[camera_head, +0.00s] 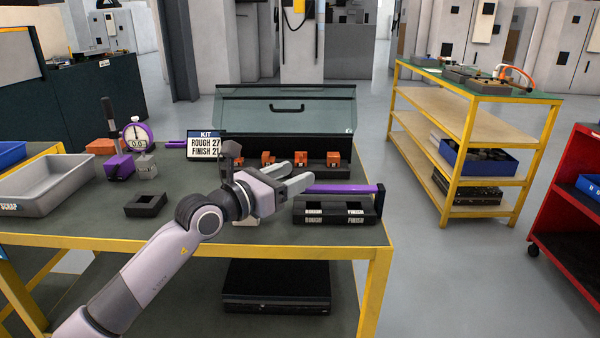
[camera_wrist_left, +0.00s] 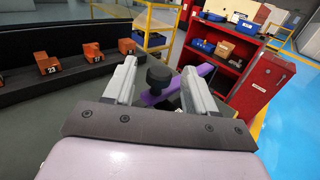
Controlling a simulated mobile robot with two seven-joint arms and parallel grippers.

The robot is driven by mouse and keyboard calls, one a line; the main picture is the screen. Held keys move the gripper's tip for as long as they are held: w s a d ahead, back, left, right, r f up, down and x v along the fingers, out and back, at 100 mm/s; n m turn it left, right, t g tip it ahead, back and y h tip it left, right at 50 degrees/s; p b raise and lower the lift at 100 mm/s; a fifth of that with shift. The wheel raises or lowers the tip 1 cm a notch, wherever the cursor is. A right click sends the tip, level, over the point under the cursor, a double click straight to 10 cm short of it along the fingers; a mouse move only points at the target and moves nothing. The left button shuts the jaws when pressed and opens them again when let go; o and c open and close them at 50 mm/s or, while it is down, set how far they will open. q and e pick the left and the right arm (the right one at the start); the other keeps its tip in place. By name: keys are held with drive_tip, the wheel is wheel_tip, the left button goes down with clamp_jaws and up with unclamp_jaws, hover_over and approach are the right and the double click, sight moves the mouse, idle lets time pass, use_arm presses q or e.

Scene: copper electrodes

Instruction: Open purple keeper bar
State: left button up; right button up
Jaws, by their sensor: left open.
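The purple keeper bar (camera_head: 345,188) lies level across the black two-slot holder (camera_head: 335,212) at the table's front right, its right end at an upright post. The holder's slot labels include "FINISH". My left gripper (camera_head: 305,172) is open and points right, at the bar's left end in the head view. In the left wrist view, the open jaws (camera_wrist_left: 160,66) have a dark round knob (camera_wrist_left: 158,74) and part of the purple bar (camera_wrist_left: 202,71) between or just beyond them. I cannot tell whether a finger touches either. My right gripper is not in view.
Orange electrodes (camera_head: 268,158) stand in a black rack behind the gripper, before a clear-lidded case (camera_head: 285,108). A kit sign (camera_head: 206,146), purple dial gauge (camera_head: 138,135), black tray (camera_head: 146,205) and grey scrap bin (camera_head: 45,188) stand left. Open floor lies right of the table.

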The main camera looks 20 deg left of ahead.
use_arm(q)
drive_tip(key=shift+x, duration=1.2)
drive_tip(key=shift+c, duration=0.3)
clamp_jaws()
